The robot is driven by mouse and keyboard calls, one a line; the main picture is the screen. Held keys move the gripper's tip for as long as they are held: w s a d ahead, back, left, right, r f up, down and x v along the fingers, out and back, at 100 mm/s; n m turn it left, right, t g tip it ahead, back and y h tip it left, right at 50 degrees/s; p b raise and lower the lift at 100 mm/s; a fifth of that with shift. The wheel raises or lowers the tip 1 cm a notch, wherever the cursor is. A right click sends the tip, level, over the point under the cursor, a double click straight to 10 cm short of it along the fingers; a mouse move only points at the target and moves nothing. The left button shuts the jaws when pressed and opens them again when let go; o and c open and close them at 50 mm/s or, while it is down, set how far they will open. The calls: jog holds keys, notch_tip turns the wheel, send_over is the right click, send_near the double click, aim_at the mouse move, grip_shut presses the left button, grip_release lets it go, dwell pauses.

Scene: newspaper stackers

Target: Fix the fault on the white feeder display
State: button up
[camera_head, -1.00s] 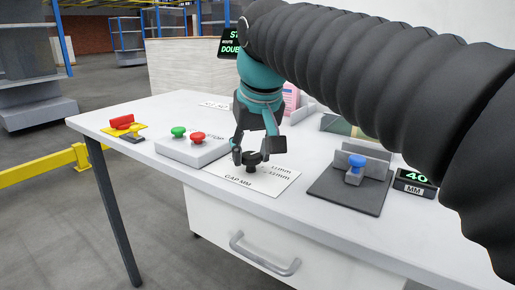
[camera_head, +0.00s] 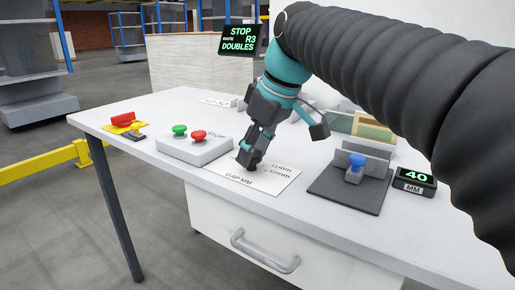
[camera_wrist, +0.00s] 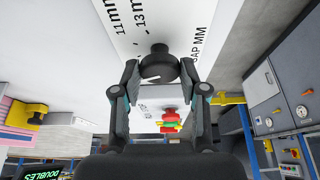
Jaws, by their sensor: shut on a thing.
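A black display (camera_head: 240,39) with green text reading "STOP", "R3" and "DOUBLES" stands at the back of the white table; part of it shows in the wrist view (camera_wrist: 57,170). A white plate (camera_head: 279,181) marked "GAP MM", with 11mm and 13mm labels, lies on the table. My gripper (camera_head: 250,160) is down at this plate. In the wrist view, my gripper (camera_wrist: 160,80) has its two fingers on either side of a black knob (camera_wrist: 158,66) and is shut on it. In the head view the fingers mostly hide the knob.
Left of the plate, a grey box (camera_head: 192,147) carries green and red buttons. A red item on a yellow base (camera_head: 123,121) lies at the left corner. On the right are a dark fixture (camera_head: 343,190) with a blue knob and a small "40 MM" display (camera_head: 415,180).

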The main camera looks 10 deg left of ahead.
dwell(0.5)
jog(key=o, duration=1.1)
jog(key=v, duration=1.2)
jog(key=shift+a, duration=0.1)
jog(key=shift+s, duration=0.1)
